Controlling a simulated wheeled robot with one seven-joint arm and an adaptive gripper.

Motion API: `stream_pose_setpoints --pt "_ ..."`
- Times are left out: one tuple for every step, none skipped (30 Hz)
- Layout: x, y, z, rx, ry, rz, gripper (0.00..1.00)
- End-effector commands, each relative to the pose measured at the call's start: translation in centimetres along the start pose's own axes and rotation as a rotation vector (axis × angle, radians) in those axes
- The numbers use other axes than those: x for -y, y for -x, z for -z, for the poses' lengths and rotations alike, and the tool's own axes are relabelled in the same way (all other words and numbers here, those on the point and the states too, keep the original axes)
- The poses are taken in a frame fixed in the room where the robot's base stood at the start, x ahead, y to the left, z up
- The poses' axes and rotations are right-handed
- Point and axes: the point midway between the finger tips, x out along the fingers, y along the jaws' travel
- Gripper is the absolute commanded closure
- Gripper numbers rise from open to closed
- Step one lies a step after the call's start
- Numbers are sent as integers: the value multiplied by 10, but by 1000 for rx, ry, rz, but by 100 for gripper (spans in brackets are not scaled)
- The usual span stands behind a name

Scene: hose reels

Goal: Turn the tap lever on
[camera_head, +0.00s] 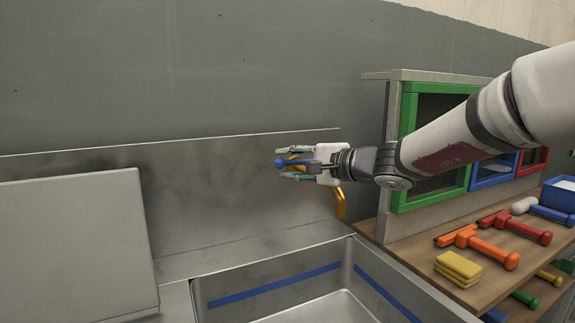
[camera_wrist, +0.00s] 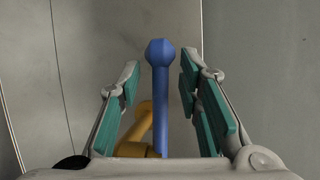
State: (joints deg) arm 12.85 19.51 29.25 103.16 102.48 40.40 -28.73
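The blue tap lever (camera_head: 283,162) stands out above the sink's back right corner. In the wrist view the lever (camera_wrist: 161,95), a blue rod with a faceted knob, lies between my two teal-padded fingers. My gripper (camera_head: 285,164) is open around the lever, and gaps show on both sides of it in the wrist view, the one on the right being smaller. The yellow tap body (camera_head: 341,204) shows below my gripper and partly behind it. Its yellow part (camera_wrist: 143,128) also shows beside the lever's lower end. My gripper hides much of the tap in the head view.
A metal sink (camera_head: 352,245) with a blue stripe lies below. A grey panel (camera_head: 75,245) stands at left. At right are a green-framed cabinet (camera_head: 409,115), a wooden shelf (camera_head: 420,262), yellow sponges (camera_head: 459,266), and orange (camera_head: 478,243) and red (camera_head: 515,223) tools.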

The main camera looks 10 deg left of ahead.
Motion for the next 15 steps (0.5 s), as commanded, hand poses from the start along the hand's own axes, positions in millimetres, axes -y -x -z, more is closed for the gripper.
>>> stream_pose_setpoints --pt "0 -5 0 1 0 1 68" --pt "0 -7 0 1 0 0 68" --pt "0 -9 0 1 0 0 68" --pt "0 -10 0 1 0 0 68" --pt "0 -11 -1 0 0 0 68" --pt "0 -12 -1 0 0 0 68" --pt "0 -12 0 0 0 0 68" --pt "0 -12 0 0 0 0 68" --pt "0 -12 0 0 0 0 68" --pt "0 -12 0 0 0 0 68" --pt "0 -12 0 0 0 0 68" --pt "0 -12 0 0 0 0 68" --pt "0 -12 0 0 0 0 68" --pt "0 -12 0 0 0 0 72" --pt "0 -12 0 0 0 0 81"
